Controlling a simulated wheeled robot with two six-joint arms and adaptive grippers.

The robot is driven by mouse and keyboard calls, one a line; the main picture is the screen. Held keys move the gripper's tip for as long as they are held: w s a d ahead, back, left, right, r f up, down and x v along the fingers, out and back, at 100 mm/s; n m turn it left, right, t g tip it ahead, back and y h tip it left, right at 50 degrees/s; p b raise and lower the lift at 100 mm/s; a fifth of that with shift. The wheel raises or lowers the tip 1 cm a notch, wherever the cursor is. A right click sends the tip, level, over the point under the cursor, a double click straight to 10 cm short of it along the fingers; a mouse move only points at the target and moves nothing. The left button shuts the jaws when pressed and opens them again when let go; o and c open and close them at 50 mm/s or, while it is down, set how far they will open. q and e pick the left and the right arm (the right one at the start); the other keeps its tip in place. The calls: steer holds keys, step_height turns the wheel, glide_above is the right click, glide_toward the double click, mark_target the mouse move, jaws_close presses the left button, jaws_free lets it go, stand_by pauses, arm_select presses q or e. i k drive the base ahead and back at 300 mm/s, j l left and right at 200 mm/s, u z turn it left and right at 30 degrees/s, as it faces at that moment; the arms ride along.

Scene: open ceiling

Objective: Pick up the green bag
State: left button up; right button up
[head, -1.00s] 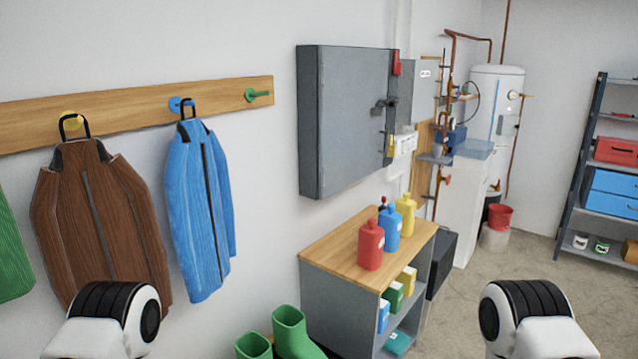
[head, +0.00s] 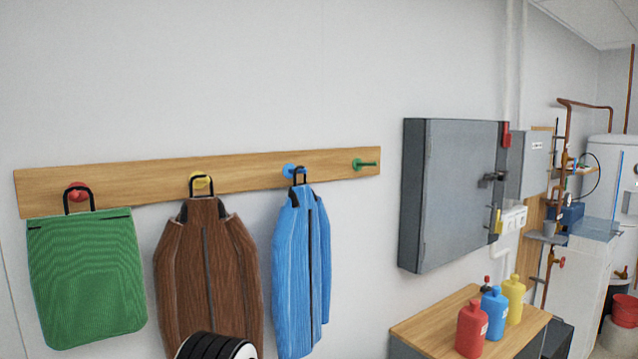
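The green bag (head: 87,282) hangs by its black loop handle from the red peg (head: 78,192) at the left end of the wooden rack. It is flat against the wall and fully in view. Part of one of my arms, black and white, shows at the bottom edge in front of the brown jacket. Neither of my grippers is in view, and nothing of mine touches the bag.
The wooden rack (head: 240,181) also holds a brown jacket (head: 208,285) on a yellow peg and a blue jacket (head: 301,270) on a blue peg. The green peg (head: 364,164) is empty. A grey wall cabinet (head: 452,190) and a bench with bottles (head: 472,328) stand right.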

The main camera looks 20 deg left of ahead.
mark_target(86, 273)
steer(key=u, duration=1.65)
